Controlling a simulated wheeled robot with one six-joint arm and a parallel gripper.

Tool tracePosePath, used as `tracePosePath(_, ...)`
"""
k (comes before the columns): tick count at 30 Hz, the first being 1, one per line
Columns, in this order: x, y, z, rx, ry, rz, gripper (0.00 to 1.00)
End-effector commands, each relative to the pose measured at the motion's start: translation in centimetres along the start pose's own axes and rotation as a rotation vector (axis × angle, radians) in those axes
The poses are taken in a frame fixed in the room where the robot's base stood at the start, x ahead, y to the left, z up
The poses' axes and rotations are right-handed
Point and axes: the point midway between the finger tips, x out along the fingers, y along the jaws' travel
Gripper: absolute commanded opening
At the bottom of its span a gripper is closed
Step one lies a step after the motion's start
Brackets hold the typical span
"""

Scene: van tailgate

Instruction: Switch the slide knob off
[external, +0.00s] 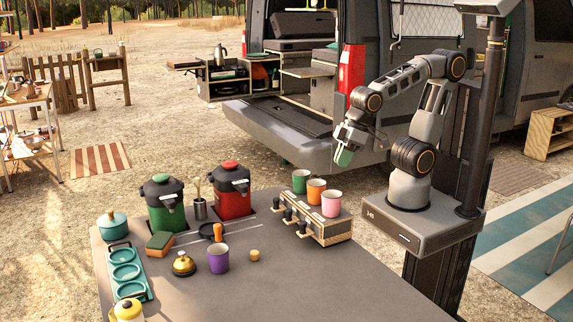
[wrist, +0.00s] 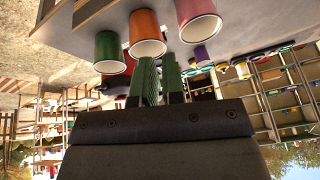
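A low wooden box (external: 330,230) with a dark front stands at the right of the grey table. Several black knobs stick out along its front-left side, one at its middle (external: 288,215); which is the slide knob, and its setting, I cannot tell. A green cup (external: 301,181), an orange cup (external: 316,191) and a pink cup (external: 331,204) stand on top. My gripper (external: 345,156) hangs above and behind the box, clear of it. In the upside-down wrist view, its green fingers (wrist: 161,70) show a narrow gap with nothing between them. The knobs are not clear there.
The table (external: 260,290) also holds a green dispenser (external: 165,207), a red dispenser (external: 232,195), a purple mug (external: 218,259), a brass bell (external: 184,264) and a teal tray (external: 125,272). The table's front right is clear. A van (external: 275,120) stands behind.

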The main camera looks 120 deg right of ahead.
Motion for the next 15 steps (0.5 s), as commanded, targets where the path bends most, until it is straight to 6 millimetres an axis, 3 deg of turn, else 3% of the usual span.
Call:
tracePosePath(1,1.9,0.1,-1.0,0.096,0.022,0.002,0.04)
tracePosePath(3,3.5,0.1,-3.0,0.254,0.067,-0.005,0.00)
tracePosePath(9,7.9,0.2,-8.2,0.673,0.177,-0.058,0.00)
tracePosePath(15,11.7,0.4,-12.1,1.002,0.252,-0.138,0.00)
